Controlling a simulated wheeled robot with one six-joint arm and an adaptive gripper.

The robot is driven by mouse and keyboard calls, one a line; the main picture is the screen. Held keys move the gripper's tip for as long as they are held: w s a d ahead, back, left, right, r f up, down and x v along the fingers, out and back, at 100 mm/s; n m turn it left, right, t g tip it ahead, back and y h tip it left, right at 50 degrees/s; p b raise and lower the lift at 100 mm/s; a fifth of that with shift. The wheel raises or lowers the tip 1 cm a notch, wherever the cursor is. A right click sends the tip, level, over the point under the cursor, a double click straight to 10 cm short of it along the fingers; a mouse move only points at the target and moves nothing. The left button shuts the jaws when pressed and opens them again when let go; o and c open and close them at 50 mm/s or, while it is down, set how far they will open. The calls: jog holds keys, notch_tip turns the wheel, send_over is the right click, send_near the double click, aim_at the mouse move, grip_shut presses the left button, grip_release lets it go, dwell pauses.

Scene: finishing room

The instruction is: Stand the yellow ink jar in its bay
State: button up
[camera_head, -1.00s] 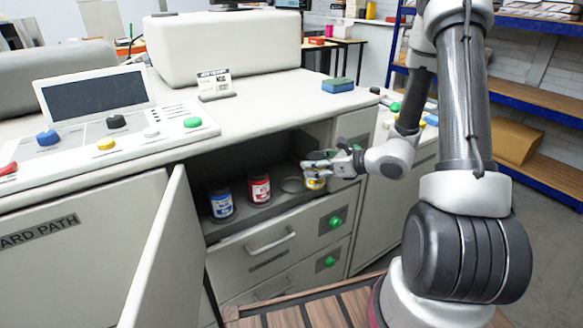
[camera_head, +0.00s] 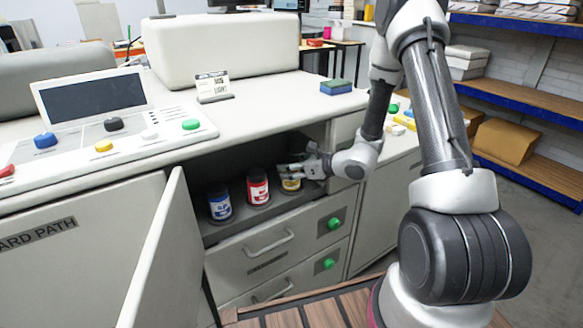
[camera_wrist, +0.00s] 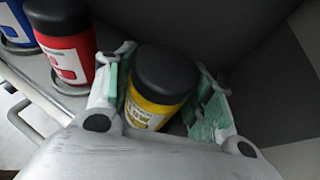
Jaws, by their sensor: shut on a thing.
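The yellow ink jar (camera_wrist: 160,88), with a black lid, is between the green-padded fingers of my gripper (camera_wrist: 165,95), which is shut on it. In the head view the jar (camera_head: 291,184) is inside the open cabinet recess, right of the red jar, and my gripper (camera_head: 290,172) reaches it from the right. The jar looks upright or nearly so. Its base and the bay under it are hidden, so I cannot tell whether it touches the shelf. The red ink jar (camera_head: 258,188) and blue ink jar (camera_head: 220,205) stand upright in a row to the left.
The open cabinet door (camera_head: 163,250) stands at the left of the recess. The counter (camera_head: 270,97) overhangs it, and drawers with green knobs (camera_head: 334,223) lie below. The red jar (camera_wrist: 65,45) is close beside my left finger. A dark wall is behind the jar.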

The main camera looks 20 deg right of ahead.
jog(key=shift+f, duration=0.1)
jog(key=o, duration=1)
